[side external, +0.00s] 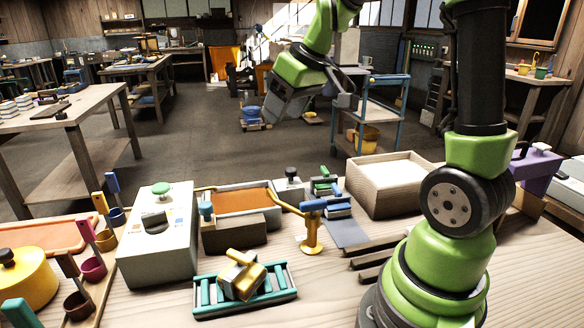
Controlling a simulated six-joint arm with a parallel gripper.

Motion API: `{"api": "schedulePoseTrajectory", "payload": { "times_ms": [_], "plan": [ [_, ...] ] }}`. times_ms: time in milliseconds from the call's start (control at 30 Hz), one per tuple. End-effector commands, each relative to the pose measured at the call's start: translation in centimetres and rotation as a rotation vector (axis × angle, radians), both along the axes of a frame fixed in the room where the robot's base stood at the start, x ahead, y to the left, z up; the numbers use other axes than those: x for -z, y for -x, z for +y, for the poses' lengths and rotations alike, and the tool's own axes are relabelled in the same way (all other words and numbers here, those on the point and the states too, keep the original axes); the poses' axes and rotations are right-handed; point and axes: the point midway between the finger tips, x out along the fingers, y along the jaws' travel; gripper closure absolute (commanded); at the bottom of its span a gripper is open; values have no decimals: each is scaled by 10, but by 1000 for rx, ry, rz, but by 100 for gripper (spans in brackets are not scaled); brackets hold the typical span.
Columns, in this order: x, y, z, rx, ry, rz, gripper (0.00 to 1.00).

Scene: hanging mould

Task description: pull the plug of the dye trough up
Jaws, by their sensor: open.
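The dye trough (226,237) is a grey open box of orange dye (243,199) on the bench, left of centre. A small blue-topped peg (206,210) stands at its left front corner; I cannot tell for certain that it is the plug. My gripper (346,92) is open and empty, high above the bench and well behind and to the right of the trough. It touches nothing. The trough's floor is hidden by the dye.
A teal rack (247,290) holding a yellow block sits in front. A white-filled wooden tray (390,181) is at right.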

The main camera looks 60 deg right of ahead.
Motion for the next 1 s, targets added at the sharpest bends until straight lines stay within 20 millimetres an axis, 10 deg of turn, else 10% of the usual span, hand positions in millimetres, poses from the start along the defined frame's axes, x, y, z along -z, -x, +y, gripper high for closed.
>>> {"api": "schedulePoseTrajectory", "payload": {
  "times_ms": [333, 1000],
  "plan": [
    [88, -20, -114, -91, 70, 77, 45],
    [178, -51, -124, -108, 78, 87, 45]
  ]
}}
